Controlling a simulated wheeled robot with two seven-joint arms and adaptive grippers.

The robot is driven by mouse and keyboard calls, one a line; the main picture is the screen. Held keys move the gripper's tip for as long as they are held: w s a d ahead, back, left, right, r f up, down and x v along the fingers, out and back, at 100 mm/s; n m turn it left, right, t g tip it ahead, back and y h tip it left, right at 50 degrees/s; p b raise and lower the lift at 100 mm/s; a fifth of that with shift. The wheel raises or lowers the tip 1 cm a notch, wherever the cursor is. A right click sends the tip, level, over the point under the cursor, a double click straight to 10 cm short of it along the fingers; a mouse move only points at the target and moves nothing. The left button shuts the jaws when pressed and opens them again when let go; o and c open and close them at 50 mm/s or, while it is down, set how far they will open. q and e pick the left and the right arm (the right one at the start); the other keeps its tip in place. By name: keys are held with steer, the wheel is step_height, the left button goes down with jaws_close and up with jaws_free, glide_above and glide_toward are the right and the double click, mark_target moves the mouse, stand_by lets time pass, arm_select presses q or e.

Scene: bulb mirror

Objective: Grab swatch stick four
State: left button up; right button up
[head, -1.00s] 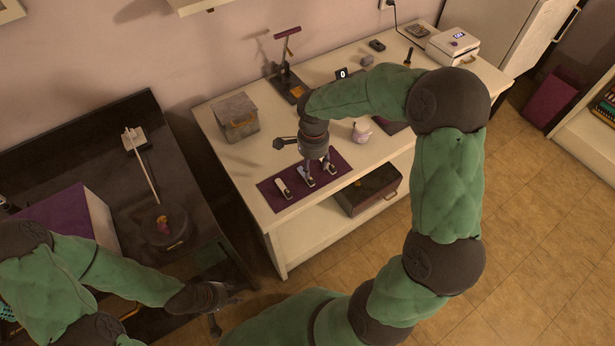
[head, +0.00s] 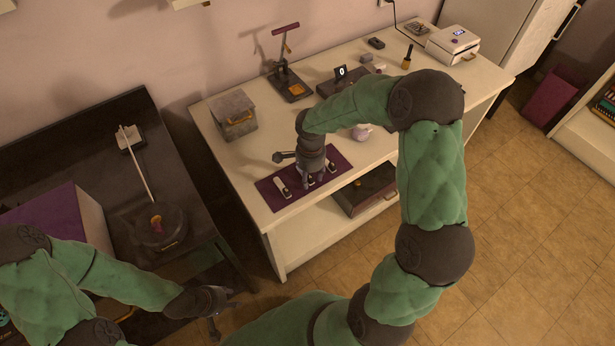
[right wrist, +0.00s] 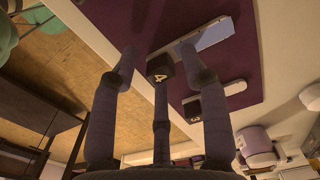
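Swatch stick four (right wrist: 160,69) has a dark block end with a white "4" and a pale, shiny strip; it lies on the purple mat (right wrist: 150,22). My right gripper (head: 310,182) is low over the middle stick on the mat in the head view. In the right wrist view its fingers (right wrist: 158,62) are spread, with the "4" block showing between the tips; contact cannot be told. In the head view a stick (head: 282,187) lies left of the gripper. My left gripper (head: 215,312) is open and empty at lower left.
A grey box (head: 234,115), a stand with a purple handle (head: 288,75) and a pale pink pot (head: 361,132) stand on the white table. A dark table (head: 150,180) with a round black device is at left.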

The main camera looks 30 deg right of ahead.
steer(key=c, duration=0.6)
steer(key=shift+o, duration=0.2)
steer(key=shift+r, duration=0.15)
